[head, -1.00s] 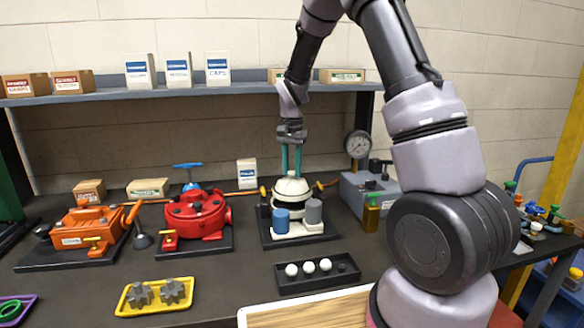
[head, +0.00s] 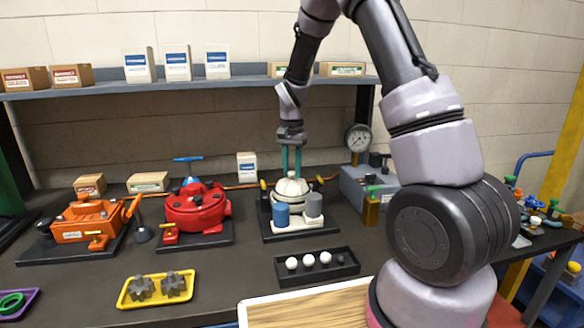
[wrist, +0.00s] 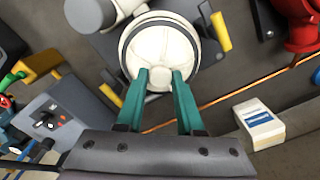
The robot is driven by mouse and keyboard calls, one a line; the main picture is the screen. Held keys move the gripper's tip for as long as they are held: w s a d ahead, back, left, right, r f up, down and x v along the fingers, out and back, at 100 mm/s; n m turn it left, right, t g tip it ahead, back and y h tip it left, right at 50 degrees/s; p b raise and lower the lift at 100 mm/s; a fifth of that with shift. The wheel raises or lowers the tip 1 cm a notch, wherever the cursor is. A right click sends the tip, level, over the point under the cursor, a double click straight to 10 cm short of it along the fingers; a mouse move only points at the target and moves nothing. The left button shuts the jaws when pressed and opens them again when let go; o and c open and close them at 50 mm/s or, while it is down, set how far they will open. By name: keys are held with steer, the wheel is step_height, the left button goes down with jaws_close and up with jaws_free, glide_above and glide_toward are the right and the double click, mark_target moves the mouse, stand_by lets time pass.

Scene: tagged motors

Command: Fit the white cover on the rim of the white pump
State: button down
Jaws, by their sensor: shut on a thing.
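The white pump (head: 304,225) stands on a dark base plate near the back middle of the bench, with a blue and a grey cylinder at its front. The round, ribbed white cover (head: 291,188) is on top of the pump, and it fills the top of the wrist view (wrist: 160,42). My gripper (head: 291,172) points straight down from above, its green fingers shut on the small knob at the cover's centre; the fingertips also show in the wrist view (wrist: 160,76). The cover looks roughly level and centred. A dark ring shows around its edge, but I cannot tell whether it is fully seated.
A red pump (head: 196,208) and an orange unit (head: 85,226) stand to the left. A grey gauge box (head: 365,185) stands close on the right. A black tray (head: 316,268) with white balls and a yellow tray (head: 156,303) with gears lie in front.

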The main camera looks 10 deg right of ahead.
steer(key=shift+f, duration=0.6)
steer(key=shift+c, duration=2.3)
jaws_free()
steer(key=shift+r, duration=3)
step_height(320, 180, up, 11)
